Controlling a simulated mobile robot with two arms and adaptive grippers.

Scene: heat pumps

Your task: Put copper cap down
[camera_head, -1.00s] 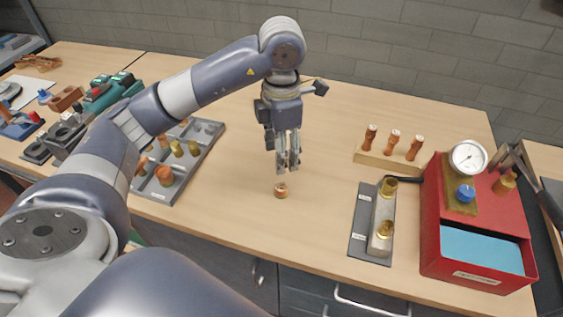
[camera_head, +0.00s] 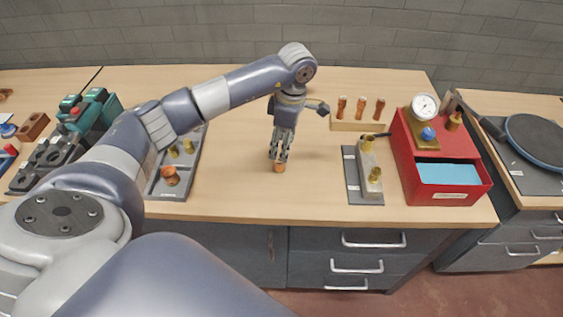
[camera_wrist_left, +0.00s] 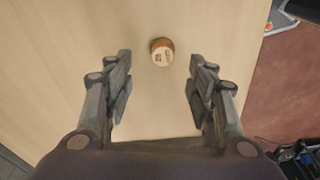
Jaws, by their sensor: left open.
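The copper cap (camera_head: 279,168) is a small orange-brown cylinder standing on the bare wooden table top, near the front edge. It also shows in the left wrist view (camera_wrist_left: 162,51), with a pale top carrying dark markings. My left gripper (camera_head: 279,156) points down right at the cap in the head view. In the wrist view the left gripper's two fingers (camera_wrist_left: 157,88) are spread wide, with the cap beyond and between their tips and clear space on both sides. My right gripper is not in view.
A grey tray (camera_head: 197,157) with brass and copper fittings lies left. To the right are a dark plate (camera_head: 352,178) with a metal block, a wooden rack (camera_head: 345,125) of copper pieces and a red box (camera_head: 396,149) with a gauge. The table around the cap is clear.

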